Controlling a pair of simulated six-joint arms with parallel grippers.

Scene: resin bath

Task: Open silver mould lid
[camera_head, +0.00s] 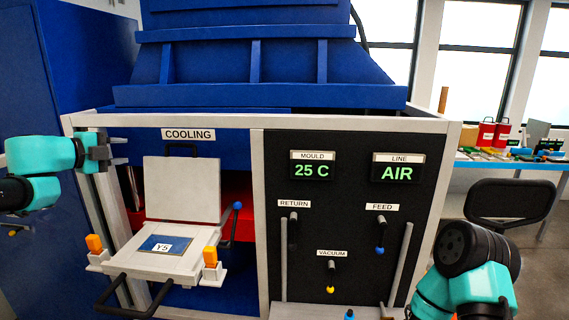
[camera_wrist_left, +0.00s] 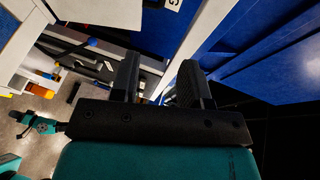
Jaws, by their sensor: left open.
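The silver mould's lid (camera_head: 182,192) stands raised at the back of the mould in the head view, with a black handle (camera_head: 181,148) on its top edge. The mould's lower part (camera_head: 185,266) lies flat in front of it and shows a blue plate marked Y5 (camera_head: 163,246). Orange-topped clamps (camera_head: 95,244) (camera_head: 210,257) stand at its left and right sides. My left gripper (camera_head: 124,150) is open and empty, to the left of the raised lid and apart from it. Its two fingers also show empty in the left wrist view (camera_wrist_left: 158,80). My right gripper is out of view.
A black bar handle (camera_head: 128,311) sticks out in front of the mould. A blue-knobbed lever (camera_head: 236,212) stands at its right. The frame post (camera_head: 106,210) is close below my left gripper. A black control panel (camera_head: 345,260) with several levers is to the right.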

